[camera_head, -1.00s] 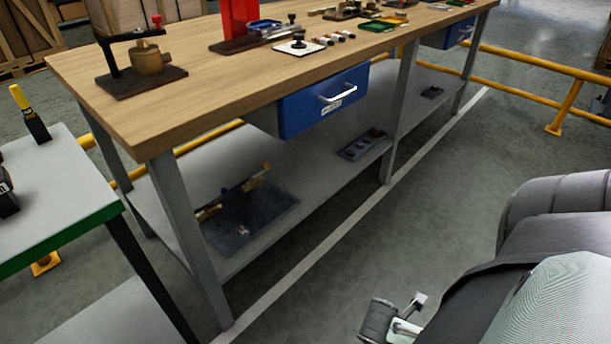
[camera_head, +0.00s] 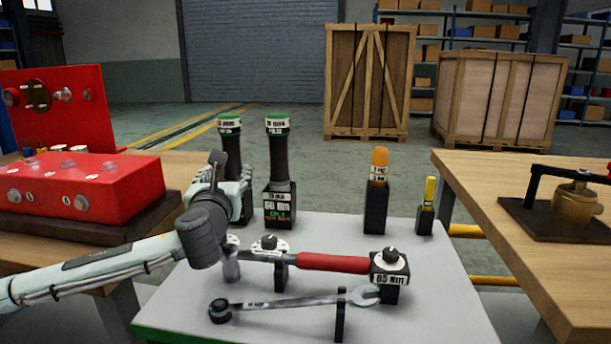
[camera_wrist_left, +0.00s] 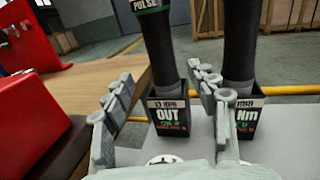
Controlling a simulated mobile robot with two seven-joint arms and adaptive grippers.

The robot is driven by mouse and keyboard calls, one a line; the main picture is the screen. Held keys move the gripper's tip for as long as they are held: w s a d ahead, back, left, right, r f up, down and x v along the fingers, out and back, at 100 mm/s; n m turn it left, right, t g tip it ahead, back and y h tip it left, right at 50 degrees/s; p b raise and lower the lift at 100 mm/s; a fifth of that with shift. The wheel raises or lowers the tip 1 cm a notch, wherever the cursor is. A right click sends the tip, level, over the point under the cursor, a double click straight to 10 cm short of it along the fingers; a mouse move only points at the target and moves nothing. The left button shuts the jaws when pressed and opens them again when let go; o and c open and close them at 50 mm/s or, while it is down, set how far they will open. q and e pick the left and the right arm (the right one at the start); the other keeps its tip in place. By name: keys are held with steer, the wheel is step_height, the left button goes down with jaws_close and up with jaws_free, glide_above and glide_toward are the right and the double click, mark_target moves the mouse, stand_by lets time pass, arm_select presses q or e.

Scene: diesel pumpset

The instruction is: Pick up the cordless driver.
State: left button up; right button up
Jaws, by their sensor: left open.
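Two upright black drivers with green tops stand in black holders on the grey-topped stand (camera_head: 440,275). The left driver (camera_head: 231,148) is partly hidden behind my left gripper (camera_head: 240,182); the right driver (camera_head: 279,155) stands in a holder marked 60 Nm. I see no contact. My right gripper is not in view.
A red-handled torque wrench (camera_head: 333,263) and a combination spanner (camera_head: 300,301) lie on supports in front. An orange-topped tool (camera_head: 379,165) and a yellow one (camera_head: 430,190) stand right. A red box (camera_head: 85,185) is left; a wooden bench (camera_head: 540,225) is right.

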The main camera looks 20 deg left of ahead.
mark_target(231, 163)
arm_select(q)
steer(key=shift+p+x, duration=0.3)
steer(key=shift+x, duration=3.65)
steer(key=shift+w+d, duration=0.1)
steer(key=shift+d, duration=0.1)
jaws_close()
steer(key=shift+r, duration=0.15)
